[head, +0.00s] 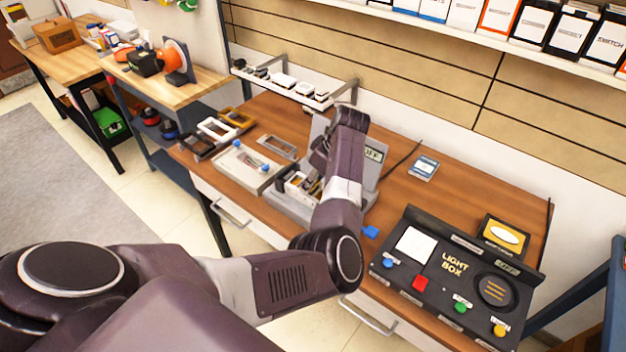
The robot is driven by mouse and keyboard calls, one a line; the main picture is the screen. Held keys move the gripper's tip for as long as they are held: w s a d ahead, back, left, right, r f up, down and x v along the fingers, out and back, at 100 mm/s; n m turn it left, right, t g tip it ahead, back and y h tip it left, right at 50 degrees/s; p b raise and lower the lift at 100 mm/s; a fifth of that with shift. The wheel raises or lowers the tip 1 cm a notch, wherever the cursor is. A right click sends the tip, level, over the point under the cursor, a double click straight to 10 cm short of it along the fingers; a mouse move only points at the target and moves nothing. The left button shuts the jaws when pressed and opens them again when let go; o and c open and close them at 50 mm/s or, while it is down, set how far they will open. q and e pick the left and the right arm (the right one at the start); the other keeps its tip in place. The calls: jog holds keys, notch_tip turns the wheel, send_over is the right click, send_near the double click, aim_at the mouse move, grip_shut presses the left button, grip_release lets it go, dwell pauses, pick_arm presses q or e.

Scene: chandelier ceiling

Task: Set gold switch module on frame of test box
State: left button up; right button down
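The test box (284,206) is a grey unit near the middle of the table, with a raised back panel whose small display (374,154) reads OFF. A white frame (291,189) sits on it, with small dark and gold-brown parts in or above it. My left gripper (312,186) points down at this frame from above and partly covers it. The fingertips are small and dark, so I cannot tell whether they are open or shut. I cannot make out the gold switch module for certain; it may be among the gold-brown parts at the fingers. My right gripper is not in view.
Black, white and gold empty frames (237,117) lie at the table's back left. A white tray (232,168) and a grey frame (276,146) lie left of the test box. A black light box (425,279) fills the right. A blue-white card (424,168) lies behind.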

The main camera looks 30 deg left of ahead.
pick_arm(q)
jog(key=o, duration=1.2)
jog(key=shift+c, duration=0.2)
notch_tip(320, 180, up, 6)
jog(key=p, duration=0.5)
jog(key=shift+p, duration=0.4)
jog(key=shift+s, duration=0.1)
